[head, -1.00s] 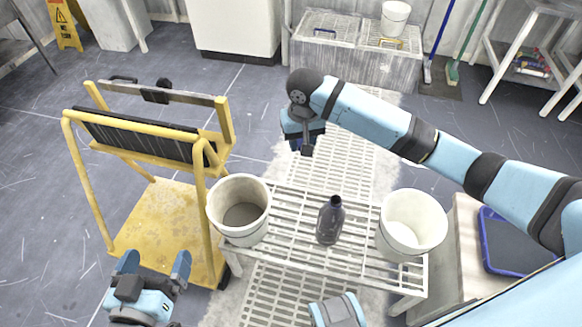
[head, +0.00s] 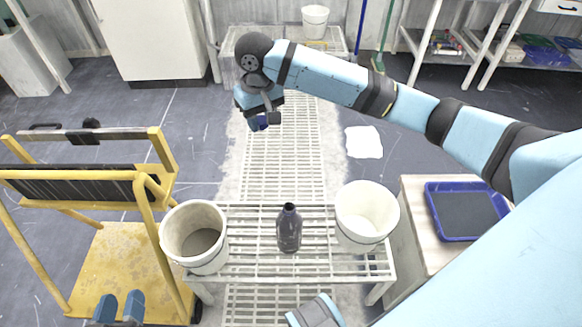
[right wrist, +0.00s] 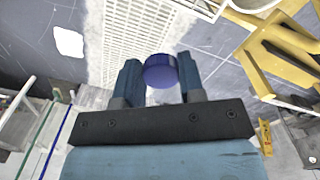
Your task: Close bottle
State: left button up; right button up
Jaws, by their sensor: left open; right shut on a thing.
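A dark purple-grey bottle (head: 289,232) stands upright on the white slatted bench (head: 262,268), with a bare neck and no cap on it. My right gripper (head: 262,122) is above and beyond the bottle in the head view, over the floor grating. It is shut on a blue round cap (right wrist: 160,71), which shows between its two fingers in the right wrist view. The cap is well apart from the bottle. My left gripper (head: 119,308) is open and empty at the bottom left of the head view, partly cut off by the frame edge.
A white bucket (head: 168,237) stands left of the bottle and another white bucket (head: 345,228) right of it. A yellow cart (head: 115,262) is at the left. A blue tray (head: 430,212) lies on a stand at the right.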

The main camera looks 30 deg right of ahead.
aim_at(289, 223)
jog(key=j+z, duration=0.15)
jog(key=z, duration=0.2)
jog(key=k+j+z, duration=0.1)
jog(key=z, duration=0.3)
jog(key=k+j+z, duration=0.1)
jog(key=z, duration=0.25)
jog(key=k+j+z, duration=0.5)
jog(key=k, duration=0.25)
jog(key=k+j, duration=0.1)
jog(key=k, duration=0.4)
jog(key=i+j, duration=0.2)
jog(key=i, duration=0.3)
jog(key=i+j, duration=0.25)
jog(key=i, duration=0.2)
